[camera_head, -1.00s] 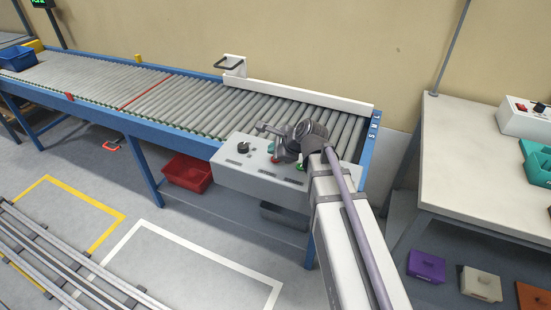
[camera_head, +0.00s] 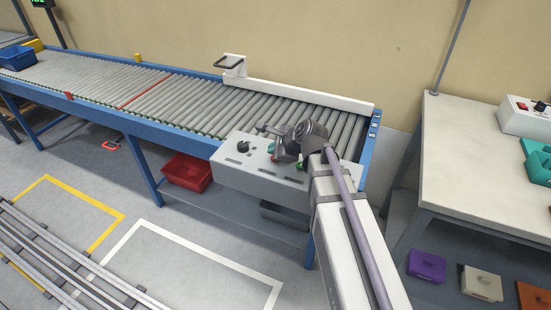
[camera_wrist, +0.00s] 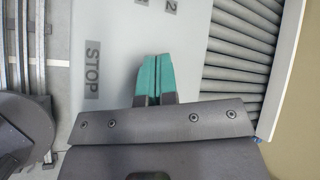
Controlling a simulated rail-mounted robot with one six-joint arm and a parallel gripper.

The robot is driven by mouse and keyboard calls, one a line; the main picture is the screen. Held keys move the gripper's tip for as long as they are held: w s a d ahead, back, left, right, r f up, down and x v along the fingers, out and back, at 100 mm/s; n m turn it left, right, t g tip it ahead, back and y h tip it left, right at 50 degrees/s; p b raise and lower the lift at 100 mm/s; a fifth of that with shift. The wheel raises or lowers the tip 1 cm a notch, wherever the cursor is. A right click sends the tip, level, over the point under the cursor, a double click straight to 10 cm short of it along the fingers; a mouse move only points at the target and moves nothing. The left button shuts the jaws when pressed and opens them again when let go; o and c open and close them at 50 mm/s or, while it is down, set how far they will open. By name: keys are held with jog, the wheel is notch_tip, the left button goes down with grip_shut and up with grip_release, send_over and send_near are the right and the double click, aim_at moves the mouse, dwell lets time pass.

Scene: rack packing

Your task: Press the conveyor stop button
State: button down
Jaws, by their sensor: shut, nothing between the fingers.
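The grey control box (camera_head: 262,180) is fixed to the front of the roller conveyor near its right end. A small red button (camera_head: 275,159) shows on its top beside my gripper, partly covered by the arm. My gripper (camera_head: 270,149) is over the box with its teal fingers together and nothing between them. In the wrist view the closed fingertips (camera_wrist: 152,60) lie over the pale panel, right of the STOP label (camera_wrist: 92,68). The red button does not show there; the fingers and gripper body cover part of the panel. I cannot tell whether the fingertips touch the button.
A black knob (camera_head: 243,146) sits on the left of the box, and a green button (camera_head: 301,166) is close to my arm. The roller conveyor (camera_head: 180,100) runs behind, clear near the box. A white table (camera_head: 465,160) stands at right. A red bin (camera_head: 188,172) is below.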

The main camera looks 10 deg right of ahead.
jog(key=shift+f+b, duration=0.4)
jog(key=shift+f, duration=0.15)
dwell(0.4)
jog(key=shift+r, duration=0.1)
jog(key=shift+r+p, duration=0.75)
jog(key=shift+p, duration=0.1)
notch_tip(320, 180, up, 5)
jog(key=p, duration=0.5)
dwell(0.6)
